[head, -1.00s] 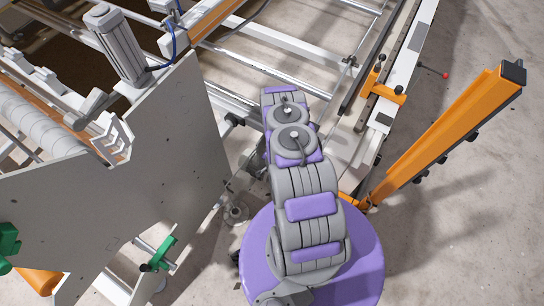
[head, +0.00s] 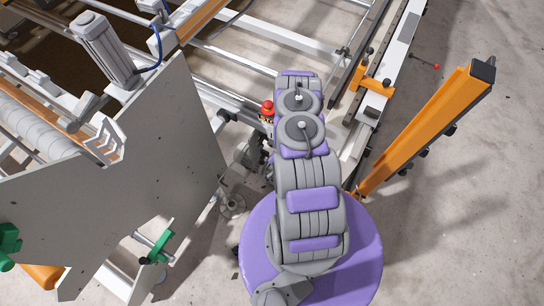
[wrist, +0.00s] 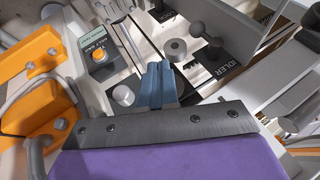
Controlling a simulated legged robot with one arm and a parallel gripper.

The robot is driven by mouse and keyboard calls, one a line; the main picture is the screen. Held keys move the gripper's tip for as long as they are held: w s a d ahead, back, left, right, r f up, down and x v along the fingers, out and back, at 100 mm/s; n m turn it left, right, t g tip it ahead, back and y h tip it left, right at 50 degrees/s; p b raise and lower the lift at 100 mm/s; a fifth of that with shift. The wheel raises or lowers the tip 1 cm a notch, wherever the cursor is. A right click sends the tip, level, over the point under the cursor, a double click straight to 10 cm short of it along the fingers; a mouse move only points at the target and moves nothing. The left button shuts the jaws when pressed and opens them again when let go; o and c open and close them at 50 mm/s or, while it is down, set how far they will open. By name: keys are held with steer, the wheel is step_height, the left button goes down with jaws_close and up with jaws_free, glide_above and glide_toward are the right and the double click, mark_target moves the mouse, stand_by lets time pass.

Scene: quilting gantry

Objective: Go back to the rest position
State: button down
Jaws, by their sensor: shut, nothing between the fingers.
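My gripper (wrist: 158,82) shows in the wrist view as two blue fingers pressed together, with nothing between them. It points over machine parts, near a grey round knob (wrist: 123,96) and a black plate marked IDLER (wrist: 230,60). I cannot tell whether the fingers touch anything. In the head view my purple and grey arm reaches from its round base toward the machine frame, and its own links hide the gripper.
A large grey side plate (head: 120,180) stands left of my arm. A red button (head: 267,108) sits close beside the arm. An orange post (head: 430,125) rises at right. The wrist view shows a control box with an orange knob (wrist: 99,55). Open floor (head: 480,220) lies at right.

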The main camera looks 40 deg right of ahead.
steer(key=w+a+r+n+g+y, duration=0.1)
steer(key=w+r+n, duration=0.1)
steer(key=w+r, duration=0.35)
steer(key=w+a+r+n+y, duration=0.1)
steer(key=w+a+r+n, duration=0.15)
steer(key=r, duration=0.55)
steer(key=a+r+n+g, duration=0.1)
steer(key=a+r+n, duration=0.15)
steer(key=r, duration=0.75)
steer(key=a+r+n+g, duration=0.1)
steer(key=a+r+g, duration=0.15)
steer(key=r, duration=0.75)
steer(key=s+a+r+n+g, duration=0.1)
steer(key=s+a+r+n, duration=0.1)
steer(key=s+a+r, duration=0.4)
steer(key=s+a+r+n, duration=0.1)
steer(key=s+r, duration=0.2)
steer(key=r, duration=0.5)
steer(key=s+a+r+n+g, duration=0.1)
steer(key=s+a+r+n, duration=0.1)
steer(key=s+r, duration=0.3)
steer(key=s+a+r+n+g, duration=0.1)
steer(key=s+r, duration=0.5)
steer(key=s, duration=0.8)
steer(key=shift+a+n+y, duration=0.3)
steer(key=shift+a+n, duration=0.1)
steer(key=shift+a, duration=0.4)
